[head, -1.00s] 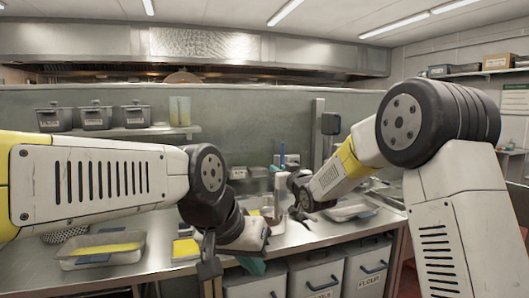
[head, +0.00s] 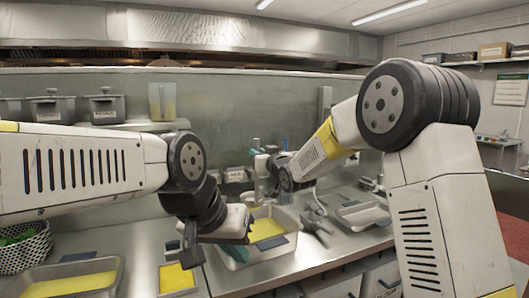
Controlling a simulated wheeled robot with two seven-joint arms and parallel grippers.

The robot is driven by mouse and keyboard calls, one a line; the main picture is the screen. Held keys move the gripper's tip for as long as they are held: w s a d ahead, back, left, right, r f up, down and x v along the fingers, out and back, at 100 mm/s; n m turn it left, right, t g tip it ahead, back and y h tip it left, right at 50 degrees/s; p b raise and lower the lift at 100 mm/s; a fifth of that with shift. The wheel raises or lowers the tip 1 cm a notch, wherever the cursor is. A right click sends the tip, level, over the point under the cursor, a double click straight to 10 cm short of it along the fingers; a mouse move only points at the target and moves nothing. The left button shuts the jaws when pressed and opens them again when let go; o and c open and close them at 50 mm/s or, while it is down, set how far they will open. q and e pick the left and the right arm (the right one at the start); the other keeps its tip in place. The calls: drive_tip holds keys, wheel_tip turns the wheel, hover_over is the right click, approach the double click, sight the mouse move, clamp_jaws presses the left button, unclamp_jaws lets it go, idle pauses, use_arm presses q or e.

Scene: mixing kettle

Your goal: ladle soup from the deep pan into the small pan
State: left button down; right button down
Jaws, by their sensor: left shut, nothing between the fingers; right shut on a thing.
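A deep steel pan (head: 284,250) with yellow soup (head: 264,229) stands on the counter right of centre in the head view. A small pan with yellow contents (head: 177,278) sits nearer, to its left. My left gripper (head: 188,250) is shut and empty, pointing down between the two pans and above the small pan's far edge. My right gripper (head: 260,163) is behind the deep pan, shut on a slim upright thing, seemingly the ladle (head: 258,188). The ladle's bowl is not clearly visible; my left gripper hides part of the deep pan.
A large shallow tray of yellow liquid (head: 72,284) lies at the lower left. A checkered bowl with green contents (head: 25,247) is behind it. An empty steel tray (head: 362,214) stands at the right. Lidded containers and a jug (head: 162,101) are on the back shelf.

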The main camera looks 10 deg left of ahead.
sight(258, 195)
wheel_tip(258, 195, down, 16)
drive_tip(key=shift+r, duration=0.15)
idle(0.6)
drive_tip(key=shift+r, duration=0.15)
idle(0.5)
wheel_tip(258, 195, up, 13)
drive_tip(key=shift+r, duration=0.2)
idle(0.5)
idle(0.8)
